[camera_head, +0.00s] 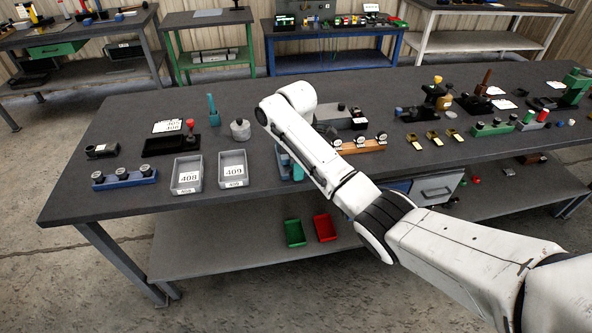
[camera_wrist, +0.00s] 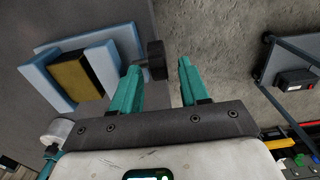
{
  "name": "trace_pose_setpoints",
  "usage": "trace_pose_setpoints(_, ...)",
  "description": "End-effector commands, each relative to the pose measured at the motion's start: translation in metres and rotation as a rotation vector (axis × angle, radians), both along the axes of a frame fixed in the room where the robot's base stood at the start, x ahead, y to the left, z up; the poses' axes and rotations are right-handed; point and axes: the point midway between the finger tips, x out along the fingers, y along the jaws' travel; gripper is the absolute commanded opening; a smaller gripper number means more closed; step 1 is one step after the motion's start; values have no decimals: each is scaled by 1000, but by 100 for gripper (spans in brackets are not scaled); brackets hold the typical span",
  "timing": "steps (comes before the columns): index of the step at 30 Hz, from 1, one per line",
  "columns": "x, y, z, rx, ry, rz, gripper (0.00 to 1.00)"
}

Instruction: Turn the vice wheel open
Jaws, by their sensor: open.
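In the wrist view the vice (camera_wrist: 112,68) has pale blue jaws on a pale blue base, with a yellow-brown block (camera_wrist: 74,76) between them. Its dark wheel (camera_wrist: 155,60) sticks out at the bench's edge side. My gripper (camera_wrist: 158,72) is open, with teal fingers on either side of the wheel in the picture. The wheel appears nearer the left finger; I cannot tell contact or exact depth. In the head view my gripper (camera_head: 288,166) is partly visible at the bench's front edge, and my arm hides most of the vice.
Left of my arm stand grey trays 408 (camera_head: 174,178) and 409 (camera_head: 222,172), a blue rack with black knobs (camera_head: 125,180) and a grey jar (camera_head: 240,130). An orange-brown block with knobs (camera_head: 362,147) is right of my arm. Green (camera_head: 295,233) and red (camera_head: 325,228) bins sit on the lower shelf.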

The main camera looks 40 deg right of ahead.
Motion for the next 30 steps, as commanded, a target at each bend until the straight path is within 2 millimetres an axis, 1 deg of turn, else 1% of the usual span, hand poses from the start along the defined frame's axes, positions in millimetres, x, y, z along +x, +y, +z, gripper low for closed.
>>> trace_pose_setpoints(3, 0, 0, -12, -1, 1, 0, 45)
trace_pose_setpoints(6, 0, 0, -18, -1, -1, 0, 45)
trace_pose_setpoints(16, 0, 0, -20, -1, -1, 0, 44)
trace_pose_setpoints(27, 0, 0, -20, -1, -1, 0, 8)
trace_pose_setpoints(30, 0, 0, -20, -1, -1, 0, 0)
